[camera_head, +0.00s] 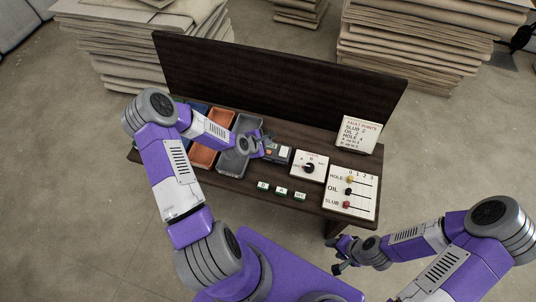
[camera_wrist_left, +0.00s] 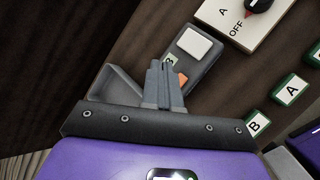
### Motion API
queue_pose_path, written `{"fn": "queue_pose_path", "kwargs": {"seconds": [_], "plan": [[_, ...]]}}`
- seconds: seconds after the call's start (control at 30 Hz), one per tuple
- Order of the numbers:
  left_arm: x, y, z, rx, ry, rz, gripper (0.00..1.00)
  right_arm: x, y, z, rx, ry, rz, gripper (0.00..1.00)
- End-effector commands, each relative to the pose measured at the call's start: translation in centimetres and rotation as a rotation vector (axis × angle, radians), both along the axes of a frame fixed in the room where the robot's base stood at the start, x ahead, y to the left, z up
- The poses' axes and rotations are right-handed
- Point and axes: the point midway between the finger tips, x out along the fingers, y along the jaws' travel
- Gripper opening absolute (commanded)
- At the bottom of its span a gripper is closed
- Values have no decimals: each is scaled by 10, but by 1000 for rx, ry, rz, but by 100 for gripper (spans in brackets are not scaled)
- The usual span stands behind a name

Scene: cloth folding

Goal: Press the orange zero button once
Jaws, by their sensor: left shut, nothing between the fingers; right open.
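The orange button (camera_wrist_left: 182,79) is on a dark grey device that also carries a white square (camera_wrist_left: 194,43). In the left wrist view the button shows just right of my left gripper's fingertips (camera_wrist_left: 166,66), partly hidden by them. I cannot tell whether they touch it. In the head view the device (camera_head: 279,153) lies on the dark bench, right of the grey tray. My left gripper (camera_head: 266,147) is shut and empty, at the device's left side. My right gripper (camera_head: 345,256) is open and empty, in front of the bench at lower right.
A white dial panel (camera_head: 320,161) stands right of the device, with a slider board (camera_head: 351,204) and fault points sign (camera_head: 358,135) further right. Small lettered blocks (camera_head: 281,191) line the front edge. An orange tray (camera_head: 201,157) and grey tray (camera_head: 232,161) lie left.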

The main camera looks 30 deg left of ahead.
Motion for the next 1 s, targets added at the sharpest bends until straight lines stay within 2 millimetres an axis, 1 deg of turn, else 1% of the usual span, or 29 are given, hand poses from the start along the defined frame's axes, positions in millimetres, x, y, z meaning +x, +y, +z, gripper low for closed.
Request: {"fn": "queue_pose_path", "kwargs": {"seconds": [0.03, 0.1, 0.2, 0.4, 0.53, 1.0], "plan": [[0, 0, -13, 0, -1, -1, 0, 0, 0, -12, 0, 0, 0, 47], [0, -1, -22, 0, -1, -1, 0, 0, 0, -19, 0, 0, 0, 47], [0, 0, -29, -3, 1, 0, 0, 0, 0, -15, 0, 1, 0, 47], [0, 0, -42, -1, 0, 0, 0, 0, 0, -15, 0, 0, 0, 47], [0, 0, -44, 0, -1, -1, 0, 0, 0, -15, 0, 0, 0, 47], [0, 0, -44, 0, -1, -1, 0, 0, 0, -15, 0, 0, 0, 47]]}}
